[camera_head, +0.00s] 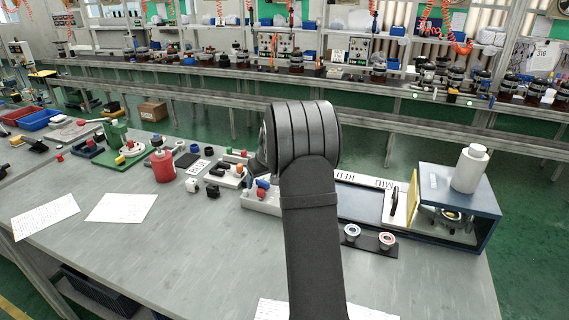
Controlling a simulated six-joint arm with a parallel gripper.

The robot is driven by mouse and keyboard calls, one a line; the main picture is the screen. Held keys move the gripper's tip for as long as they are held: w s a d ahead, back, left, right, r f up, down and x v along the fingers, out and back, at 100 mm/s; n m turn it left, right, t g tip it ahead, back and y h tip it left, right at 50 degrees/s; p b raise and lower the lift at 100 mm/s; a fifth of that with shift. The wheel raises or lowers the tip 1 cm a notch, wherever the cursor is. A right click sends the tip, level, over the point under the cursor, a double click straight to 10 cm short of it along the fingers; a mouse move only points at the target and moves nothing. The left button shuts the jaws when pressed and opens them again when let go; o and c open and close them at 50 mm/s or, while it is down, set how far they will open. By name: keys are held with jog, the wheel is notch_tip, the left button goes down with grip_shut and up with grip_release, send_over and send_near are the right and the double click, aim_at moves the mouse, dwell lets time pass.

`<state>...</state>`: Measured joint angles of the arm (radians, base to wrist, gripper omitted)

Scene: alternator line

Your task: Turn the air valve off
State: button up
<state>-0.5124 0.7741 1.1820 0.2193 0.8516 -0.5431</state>
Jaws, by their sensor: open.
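My dark arm rises from the bottom centre and ends in a ribbed round joint. A small dark part of my gripper (257,164) shows at the left edge of that joint, over the bench. It is open, and most of it is hidden behind the arm. Just below it, a white block (260,201) carries small blue and red knobs (262,186). This may be the air valve, but the block is partly covered by my arm and I cannot tell which way a handle points. My gripper appears apart from the knobs, though the depth is unclear.
A red canister (163,166) and a green fixture (118,146) stand to the left. A blue box (487,237) with a white bottle (469,168) on top stands right, near two small round parts (368,236) on a dark plate. Papers (121,207) lie on the otherwise clear front left bench.

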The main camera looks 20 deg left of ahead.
jog(key=s+a+r+m+t+h, duration=0.1)
jog(key=s+r+m+h, duration=0.15)
jog(key=r+m, duration=0.5)
jog(key=s+a+r+m+t+h, duration=0.1)
jog(key=s+r+m+h, duration=0.1)
jog(key=s+r+m, duration=0.35)
jog(key=shift+m, duration=0.3)
jog(key=x, duration=0.5)
jog(key=w+x, duration=0.1)
jog(key=x, duration=0.4)
jog(key=w+x, duration=0.1)
jog(key=x, duration=0.4)
jog(key=shift+d+r, duration=0.1)
jog(key=shift+d, duration=0.15)
jog(key=shift+c, duration=0.4)
jog(key=c, duration=0.9)
jog(key=shift+n+y, duration=0.45)
jog(key=shift+n, duration=1.05)
jog(key=o, duration=1)
